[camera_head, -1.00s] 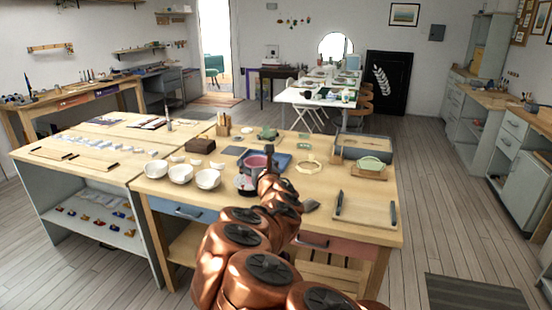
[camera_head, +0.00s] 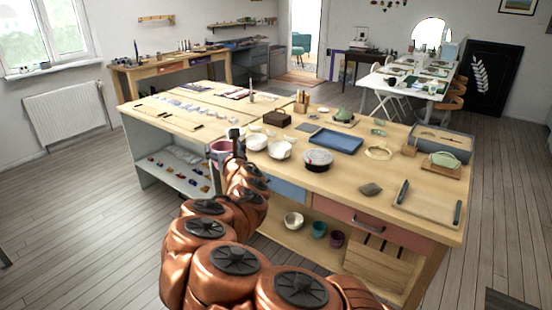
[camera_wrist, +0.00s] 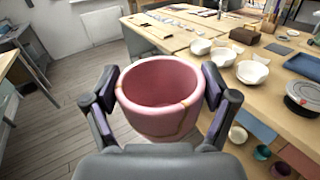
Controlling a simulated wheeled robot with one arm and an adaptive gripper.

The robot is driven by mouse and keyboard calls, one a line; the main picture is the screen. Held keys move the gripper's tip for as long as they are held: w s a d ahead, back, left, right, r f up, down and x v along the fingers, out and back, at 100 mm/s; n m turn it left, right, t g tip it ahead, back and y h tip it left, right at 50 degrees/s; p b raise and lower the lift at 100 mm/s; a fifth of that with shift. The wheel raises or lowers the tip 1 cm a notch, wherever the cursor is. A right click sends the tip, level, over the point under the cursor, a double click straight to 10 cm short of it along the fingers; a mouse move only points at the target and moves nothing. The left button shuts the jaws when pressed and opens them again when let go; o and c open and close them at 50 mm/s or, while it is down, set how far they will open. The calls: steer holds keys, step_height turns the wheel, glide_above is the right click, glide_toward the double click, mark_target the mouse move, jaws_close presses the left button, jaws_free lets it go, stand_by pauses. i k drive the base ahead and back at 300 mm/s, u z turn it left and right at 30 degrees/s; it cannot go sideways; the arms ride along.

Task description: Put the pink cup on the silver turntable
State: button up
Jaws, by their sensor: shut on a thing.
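The pink cup (camera_wrist: 160,112) has gold seams and is upright, its open rim facing up. My gripper (camera_wrist: 162,92) is shut on it, with one finger on each side. In the head view the cup (camera_head: 219,147) appears left of the white bowls, partly hidden by my gripper (camera_head: 232,150). In the wrist view it is held in front of the table edge, with floor behind it. The silver turntable (camera_head: 318,157), a low disc with a dark base, stands on the table right of the bowls. It also shows at the right of the wrist view (camera_wrist: 303,92), apart from the cup.
White bowls (camera_head: 280,149) stand between cup and turntable. A blue tray (camera_head: 335,140) lies behind the turntable, a grey piece (camera_head: 370,189) to its right, and a gold ring (camera_head: 378,153) beyond. The wooden table (camera_head: 330,182) has some bare surface right of the turntable.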

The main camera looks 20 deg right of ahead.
mark_target(319, 155)
steer(key=u, duration=0.6)
steer(key=i, duration=2.7)
steer(key=z, duration=2.4)
